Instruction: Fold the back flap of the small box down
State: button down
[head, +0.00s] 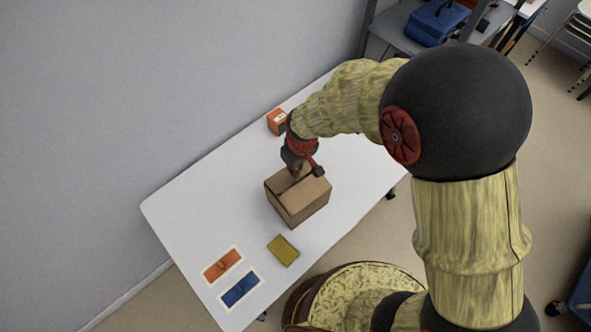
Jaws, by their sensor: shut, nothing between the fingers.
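The small brown cardboard box (300,209) stands on the white table, near its middle. Its top looks mostly covered, with a dark line along the upper left part. My gripper (296,175) is shut and empty, pointing down at the box's far top edge. It is over or touching that edge; I cannot tell which. The gripper and wrist cover the back of the box, so the back flap and its angle cannot be made out.
An orange box (277,122) with a white label stands behind my wrist. An olive block (283,250), an orange mat (222,266) and a blue mat (240,291) lie nearer on the white table (190,220). A grey wall runs along the left. The table left of the box is clear.

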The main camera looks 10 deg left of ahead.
jog(key=shift+w+a+r+p, duration=0.15)
jog(key=shift+r+p, duration=0.35)
jog(key=shift+r, duration=0.25)
jog(key=shift+w+a+r+p, duration=0.15)
jog(key=shift+r+p, duration=0.3)
jog(key=shift+r, duration=0.3)
jog(key=shift+w+a+r+p, duration=0.15)
jog(key=shift+r+p, duration=0.35)
jog(key=shift+r, duration=0.25)
notch_tip(320, 180, up, 9)
jog(key=s+d, duration=0.2)
jog(key=shift+r+p, duration=0.2)
jog(key=shift+p, duration=0.15)
jog(key=s+d+r+m+t+b, duration=0.2)
jog(key=s+d+r+m+b, duration=0.2)
jog(key=d, duration=0.7)
jog(key=s+d+r+m+t+h+b, duration=0.1)
jog(key=s+d+r+m+b, duration=0.3)
jog(key=s+d+r, duration=0.4)
jog(key=s+d+m+t, duration=0.1)
jog(key=d, duration=0.3)
jog(key=shift+d+t, duration=0.15)
jog(key=shift+t, duration=0.15)
